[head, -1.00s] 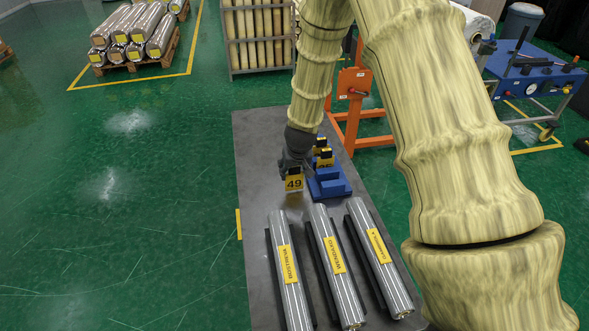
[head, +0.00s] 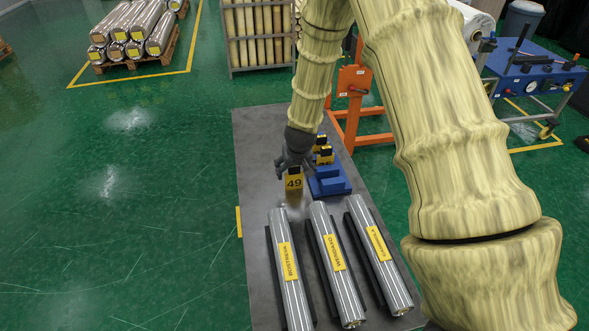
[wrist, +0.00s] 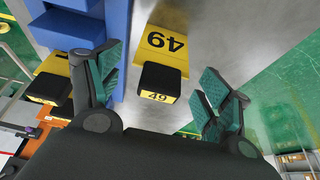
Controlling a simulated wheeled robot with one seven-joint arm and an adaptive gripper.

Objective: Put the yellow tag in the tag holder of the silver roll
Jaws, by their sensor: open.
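The yellow tag (head: 294,183) marked 49, with a black block on top, stands on the grey table beside the blue stand. In the wrist view the tag (wrist: 165,48) shows its yellow plate and black block. My gripper (head: 291,168) is open at the tag's top. Its teal fingers (wrist: 163,92) are spread to either side of the block in the picture, apart from it. Three silver rolls, a left (head: 285,265), a middle (head: 332,255) and a right one (head: 376,245), lie at the front with yellow labels. I cannot make out a separate tag holder.
The blue stand (head: 330,182) is close on the right of the tag and holds further yellow and black tags (head: 325,155). Dark cradles flank the rolls. The grey table (head: 262,150) is bare to the left. An orange frame (head: 352,90) stands behind.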

